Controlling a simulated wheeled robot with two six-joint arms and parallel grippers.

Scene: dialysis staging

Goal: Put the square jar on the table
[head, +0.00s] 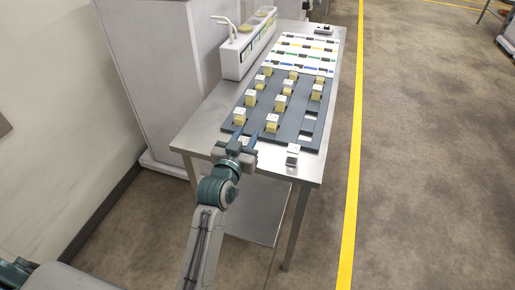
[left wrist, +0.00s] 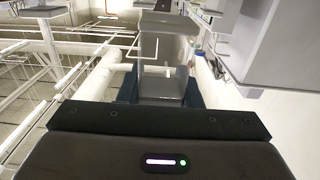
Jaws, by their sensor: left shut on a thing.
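My left gripper (head: 246,137) is at the near edge of the metal table (head: 207,128), in front of the dark rack. It is shut on a clear, greyish square jar with a grey lid (left wrist: 163,65), which fills the middle of the left wrist view between the dark teal fingers. In the head view the gripper mostly hides this jar, and I cannot tell whether it touches the table or rack. My right gripper is not in view.
A dark slotted rack (head: 315,138) holds several yellow jars with white lids. Another pale-lidded jar (head: 292,155) stands on the table's near right corner. Behind are a white sheet with coloured marks (head: 305,55) and a white bin unit (head: 240,57). Bare table lies left of the rack.

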